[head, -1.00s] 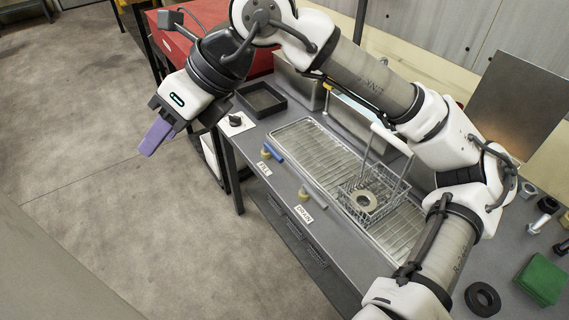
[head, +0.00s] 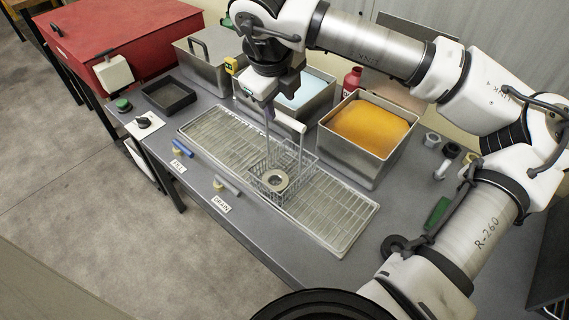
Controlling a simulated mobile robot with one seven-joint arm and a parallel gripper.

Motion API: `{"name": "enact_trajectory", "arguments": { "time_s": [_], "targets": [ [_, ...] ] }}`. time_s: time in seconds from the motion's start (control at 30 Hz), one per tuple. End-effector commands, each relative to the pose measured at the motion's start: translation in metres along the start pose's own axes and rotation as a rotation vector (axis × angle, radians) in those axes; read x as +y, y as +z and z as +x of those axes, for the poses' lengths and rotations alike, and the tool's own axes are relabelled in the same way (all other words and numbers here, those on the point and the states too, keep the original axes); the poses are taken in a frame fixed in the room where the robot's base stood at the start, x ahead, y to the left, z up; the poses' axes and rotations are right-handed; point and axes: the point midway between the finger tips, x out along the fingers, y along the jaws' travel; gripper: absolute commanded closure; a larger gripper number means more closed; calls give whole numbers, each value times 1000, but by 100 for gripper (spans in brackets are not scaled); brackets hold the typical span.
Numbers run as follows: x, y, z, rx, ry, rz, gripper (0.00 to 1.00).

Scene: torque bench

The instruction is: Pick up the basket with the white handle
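The wire basket (head: 287,186) stands on the grated metal drain tray (head: 338,212) in the middle of the bench. A metal ring (head: 275,180) lies in it. Its white handle (head: 290,122) is a bar raised above the basket on thin uprights. My gripper (head: 267,112) hangs over the bench, pointing down, close to the left end of the handle in the picture. Whether it touches the handle is unclear. The fingers are seen small and nearly edge-on, so their opening does not show.
Behind the basket stand a metal tank with orange liquid (head: 370,126), a tank with pale blue liquid (head: 308,92) and a lidded metal box (head: 207,55). A red bottle (head: 352,80) stands between tanks. Blue (head: 183,148) and grey (head: 227,186) valve handles line the front edge.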

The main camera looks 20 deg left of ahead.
Motion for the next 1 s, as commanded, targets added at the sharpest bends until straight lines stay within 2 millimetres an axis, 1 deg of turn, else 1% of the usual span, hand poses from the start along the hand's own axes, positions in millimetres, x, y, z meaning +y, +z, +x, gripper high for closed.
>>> {"name": "enact_trajectory", "arguments": {
  "time_s": [0.1,0.27,0.5,0.6,0.7,1.0],
  "targets": [
    [0,0,10,-1,2,-1,60],
    [0,-1,20,-1,4,-1,60],
    [1,-4,53,-1,5,-1,60],
    [1,-4,62,-1,4,-1,60],
    [1,-4,65,-2,1,-2,60],
    [1,-4,65,-2,1,-2,60]
  ]
}}
